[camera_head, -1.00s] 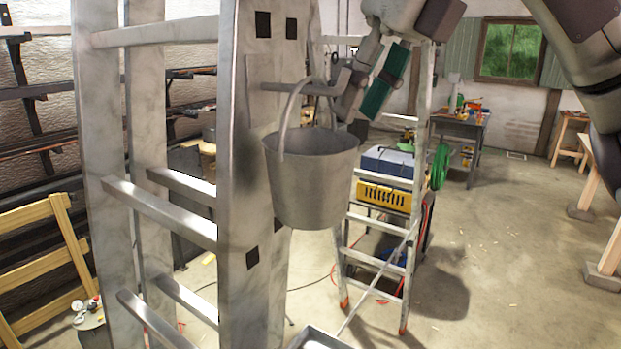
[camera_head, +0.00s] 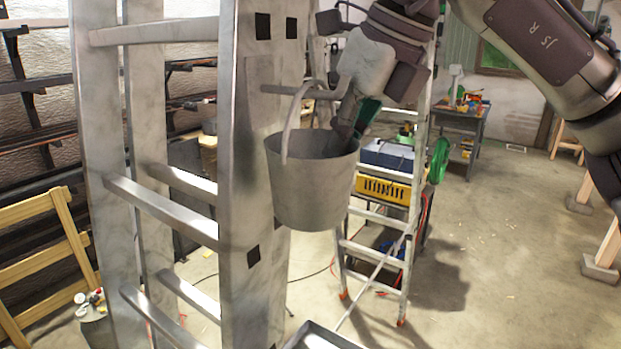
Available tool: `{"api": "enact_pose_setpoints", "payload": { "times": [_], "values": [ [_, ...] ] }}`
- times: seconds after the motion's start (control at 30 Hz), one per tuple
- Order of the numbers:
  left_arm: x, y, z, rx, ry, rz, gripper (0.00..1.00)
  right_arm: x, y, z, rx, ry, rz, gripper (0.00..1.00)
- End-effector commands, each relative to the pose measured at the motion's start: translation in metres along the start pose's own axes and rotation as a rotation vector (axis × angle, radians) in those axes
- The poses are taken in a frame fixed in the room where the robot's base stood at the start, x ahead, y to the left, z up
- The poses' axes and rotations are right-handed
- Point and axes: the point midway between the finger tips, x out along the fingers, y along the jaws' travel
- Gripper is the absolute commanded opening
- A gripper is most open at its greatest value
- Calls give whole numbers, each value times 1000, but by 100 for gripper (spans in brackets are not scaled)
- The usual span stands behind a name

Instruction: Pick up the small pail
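The small pail (camera_head: 312,192) is grey metal and hangs upright by its bent handle (camera_head: 291,125) from a hook (camera_head: 300,92) on the side of the near ladder. My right gripper (camera_head: 357,124) points down at the pail's far right rim. Its dark finger is at the rim and its green-padded finger is just right of it, with the two looking apart. The pail partly hides the fingertips, so I cannot tell whether they touch it. My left gripper is out of view.
The tall metal ladder (camera_head: 243,200) stands close on the left. Behind the pail are a second stepladder (camera_head: 384,267), a yellow crate (camera_head: 383,189) and a blue box (camera_head: 388,155). A metal tray edge (camera_head: 318,338) shows below. Floor (camera_head: 490,270) at right is mostly clear.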

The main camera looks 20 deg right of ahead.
Motion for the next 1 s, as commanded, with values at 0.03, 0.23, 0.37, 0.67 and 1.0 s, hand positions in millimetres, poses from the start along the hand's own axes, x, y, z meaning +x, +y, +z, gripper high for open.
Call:
{"api": "enact_pose_setpoints", "payload": {
  "times": [0.03, 0.23, 0.37, 0.67, 1.0],
  "values": [
    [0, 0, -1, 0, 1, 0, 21, 0, 0, 0, 0, -1, 0, 0],
    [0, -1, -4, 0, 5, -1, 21, -1, 0, 0, 0, -2, 1, 0],
    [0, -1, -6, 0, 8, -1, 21, -1, 0, 0, 0, -2, 1, 0],
    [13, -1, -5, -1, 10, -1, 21, -16, 3, 7, 0, -5, 2, 0],
    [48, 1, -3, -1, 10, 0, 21, -48, -9, -32, 1, -7, -1, 0]
  ]
}}
